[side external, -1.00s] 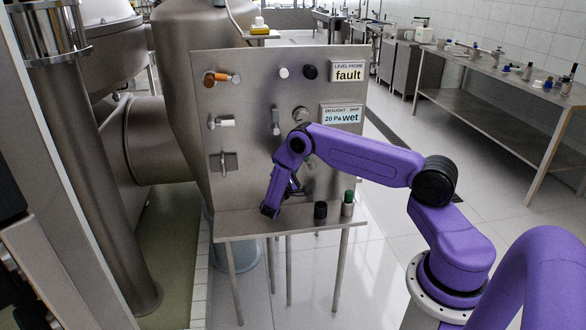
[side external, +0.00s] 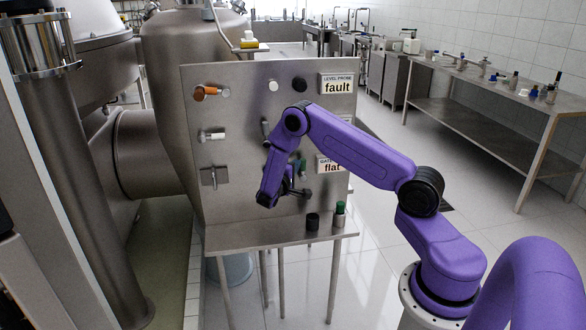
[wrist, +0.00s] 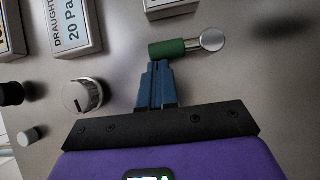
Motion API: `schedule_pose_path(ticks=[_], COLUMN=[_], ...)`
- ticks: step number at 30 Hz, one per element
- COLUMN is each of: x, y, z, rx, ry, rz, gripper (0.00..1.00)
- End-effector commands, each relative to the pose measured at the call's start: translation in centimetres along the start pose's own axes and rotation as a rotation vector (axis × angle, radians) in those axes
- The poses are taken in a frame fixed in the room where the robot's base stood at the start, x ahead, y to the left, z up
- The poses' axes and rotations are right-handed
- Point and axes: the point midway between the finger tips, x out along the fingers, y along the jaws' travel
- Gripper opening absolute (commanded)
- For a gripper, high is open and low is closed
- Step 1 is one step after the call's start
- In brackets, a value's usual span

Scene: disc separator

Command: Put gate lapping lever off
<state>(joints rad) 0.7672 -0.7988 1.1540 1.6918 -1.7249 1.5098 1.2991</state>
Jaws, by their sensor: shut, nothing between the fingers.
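The lever with a green handle (wrist: 167,48) and a round silver pivot (wrist: 212,39) is on the upright steel panel. In the wrist view its handle points left from the pivot. In the side view the green handle (side external: 302,167) shows partly behind my arm, beside a sign (side external: 330,165) whose visible words read "GATE" and "flat". My gripper (wrist: 160,63) is shut and empty, its blue fingertips at the lower edge of the green handle. Whether they touch it I cannot tell.
A silver knob (wrist: 82,96) is left of my fingers. The panel (side external: 225,130) also bears an orange-handled lever (side external: 210,92), a white-handled lever (side external: 212,136) and a "fault" sign (side external: 337,84). A black knob (side external: 313,221) and a green-topped one (side external: 339,213) stand on the ledge.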

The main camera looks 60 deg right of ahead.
Motion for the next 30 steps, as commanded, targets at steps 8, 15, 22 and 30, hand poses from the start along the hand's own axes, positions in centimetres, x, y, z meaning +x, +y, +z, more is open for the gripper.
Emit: schedule_pose_path(ticks=[8, 15, 22, 30], x=[0.1, 0.0, -1.7, -6.9], y=[0.0, 0.0, 0.0, -0.1], z=[0.1, 0.1, -1.7, -3.0], rx=[0.005, 0.004, 0.006, 0.003], ry=[-0.003, -0.003, 0.002, 0.006], rz=[-0.004, -0.003, -0.003, -0.004], gripper=[0.00, 0.00, 0.00, 0.00])
